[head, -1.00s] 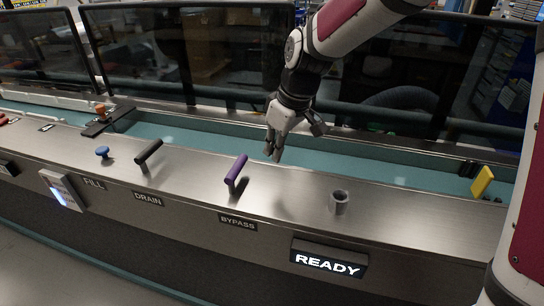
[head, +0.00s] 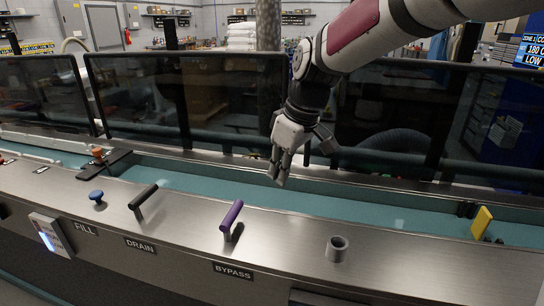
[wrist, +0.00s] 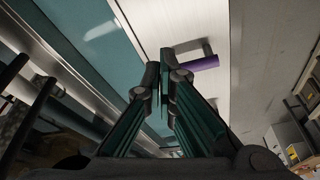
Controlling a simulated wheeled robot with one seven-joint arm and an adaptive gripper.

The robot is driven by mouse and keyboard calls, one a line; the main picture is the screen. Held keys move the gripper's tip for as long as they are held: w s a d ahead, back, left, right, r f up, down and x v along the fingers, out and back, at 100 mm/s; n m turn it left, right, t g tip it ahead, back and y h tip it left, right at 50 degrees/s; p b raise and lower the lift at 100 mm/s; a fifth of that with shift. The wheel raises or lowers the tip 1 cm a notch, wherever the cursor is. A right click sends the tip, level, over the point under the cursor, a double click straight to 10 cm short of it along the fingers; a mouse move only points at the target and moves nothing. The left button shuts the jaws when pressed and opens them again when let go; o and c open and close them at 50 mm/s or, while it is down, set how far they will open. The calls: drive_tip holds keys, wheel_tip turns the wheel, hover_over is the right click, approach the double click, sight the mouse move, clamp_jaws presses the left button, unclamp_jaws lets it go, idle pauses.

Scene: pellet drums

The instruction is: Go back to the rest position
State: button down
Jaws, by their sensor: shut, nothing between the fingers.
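The purple handle also shows in the wrist view (wrist: 200,63), just right of the fingertips.
The panel also carries a black DRAIN handle (head: 142,197), a blue FILL knob (head: 96,196), a grey cup-like ring (head: 337,249) and a yellow tab (head: 482,221). Dark glass panels (head: 225,100) stand behind the teal channel (head: 185,177). The room above the panel is free.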

drive_tip(key=s+d+r+m+t+h, duration=0.1)
drive_tip(key=s+d+m, duration=0.4)
drive_tip(key=s, duration=0.8)
drive_tip(key=s+d+r+m+t+h, duration=0.1)
drive_tip(key=s+d+m, duration=0.4)
drive_tip(key=s, duration=0.8)
drive_tip(key=d, duration=0.3)
drive_tip(key=shift+d+r+t+h, duration=0.2)
drive_tip(key=shift+r+t+h, duration=0.1)
drive_tip(key=shift+t, duration=0.1)
